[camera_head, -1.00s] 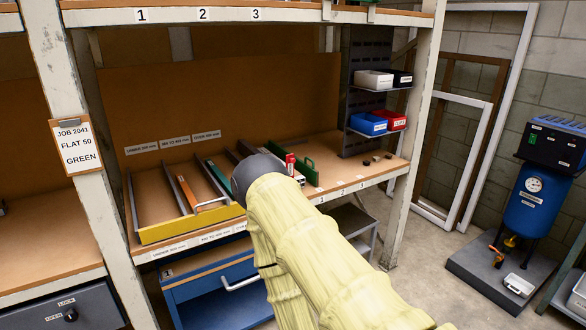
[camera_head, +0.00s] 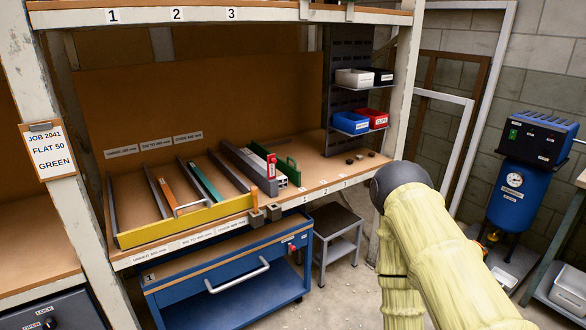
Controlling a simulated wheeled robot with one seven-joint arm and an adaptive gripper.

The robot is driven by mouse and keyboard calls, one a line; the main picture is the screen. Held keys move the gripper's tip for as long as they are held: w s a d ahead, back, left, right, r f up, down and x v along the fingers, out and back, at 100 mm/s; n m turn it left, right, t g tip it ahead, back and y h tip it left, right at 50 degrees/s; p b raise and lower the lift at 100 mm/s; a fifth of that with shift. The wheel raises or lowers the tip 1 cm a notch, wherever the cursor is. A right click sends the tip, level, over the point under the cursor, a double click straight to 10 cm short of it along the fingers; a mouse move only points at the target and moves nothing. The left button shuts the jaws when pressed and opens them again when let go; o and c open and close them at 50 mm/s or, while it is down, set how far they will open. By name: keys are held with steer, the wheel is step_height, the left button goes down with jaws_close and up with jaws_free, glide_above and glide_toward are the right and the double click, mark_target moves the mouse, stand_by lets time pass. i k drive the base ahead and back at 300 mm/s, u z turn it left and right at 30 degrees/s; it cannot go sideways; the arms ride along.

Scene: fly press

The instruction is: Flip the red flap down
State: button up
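A small upright red piece with a white patch (camera_head: 271,165), which looks like the red flap, stands at the front end of a grey bar (camera_head: 246,164) on the middle shelf. It is too small to tell its hinge. My arm, in a pale yellow sleeve, rises at the lower right and bends at a dark joint, well to the right of the red piece and apart from it in the picture. My gripper is out of view, so its fingers do not show.
A yellow front rail (camera_head: 180,225) edges the shelf, with an orange upright piece (camera_head: 254,200) and grey blocks (camera_head: 274,211) at its right end. A green bracket (camera_head: 287,170) stands beside the red piece. Below are a blue cart (camera_head: 232,288) and a grey stool (camera_head: 336,222).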

mark_target(271, 159)
steer(key=u, duration=0.4)
steer(key=i, duration=1.1)
steer(key=z, duration=0.6)
